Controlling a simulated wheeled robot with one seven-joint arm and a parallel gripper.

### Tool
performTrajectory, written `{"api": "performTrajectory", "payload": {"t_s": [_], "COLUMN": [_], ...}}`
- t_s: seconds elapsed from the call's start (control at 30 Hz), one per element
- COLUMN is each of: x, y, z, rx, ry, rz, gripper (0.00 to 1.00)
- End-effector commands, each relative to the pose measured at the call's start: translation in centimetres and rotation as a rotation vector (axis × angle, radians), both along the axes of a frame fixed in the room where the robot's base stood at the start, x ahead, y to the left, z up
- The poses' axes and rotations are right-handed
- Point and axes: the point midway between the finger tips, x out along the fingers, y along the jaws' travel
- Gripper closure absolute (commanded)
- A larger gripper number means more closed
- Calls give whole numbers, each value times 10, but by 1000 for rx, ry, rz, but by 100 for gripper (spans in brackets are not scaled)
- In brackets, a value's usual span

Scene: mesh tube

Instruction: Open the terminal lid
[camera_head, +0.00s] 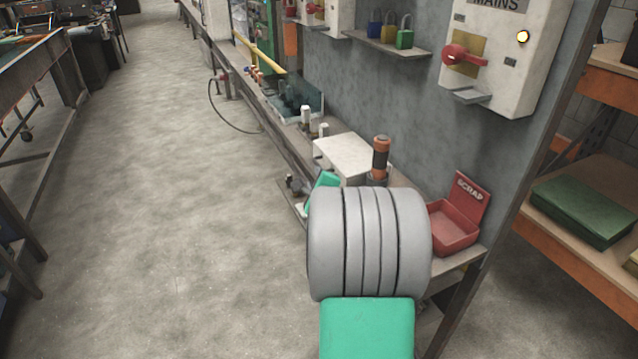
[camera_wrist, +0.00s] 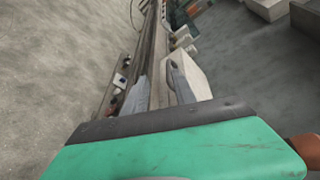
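A closed-looking white box (camera_head: 348,155) sits on the narrow bench along the wall and may be the terminal; I cannot make out a separate lid or a hinge. Its white side also shows in the wrist view (camera_wrist: 197,80), just right of my right finger. My gripper (camera_wrist: 157,76) points down along the bench, its two grey fingers apart with nothing visible between them. I cannot tell whether the right finger touches the box. In the head view my grey and green arm hides the fingers and the bench in front of the box.
An orange and black upright handle (camera_head: 380,158) stands at the box's right. A red scrap bin (camera_head: 456,222) is at the bench's near end. White posts (camera_head: 305,117) stand farther along. A mains box (camera_head: 497,55) with a red switch hangs above.

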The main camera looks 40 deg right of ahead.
Motion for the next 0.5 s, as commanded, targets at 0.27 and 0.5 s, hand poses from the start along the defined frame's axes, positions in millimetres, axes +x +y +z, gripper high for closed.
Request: {"api": "performTrajectory", "payload": {"t_s": [0.27, 0.5], "x": [17, 50], "y": [-36, -59], "z": [-8, -16], "rx": [54, 52], "ry": [-95, -93], "rz": [-59, -60], "gripper": [67, 67]}}
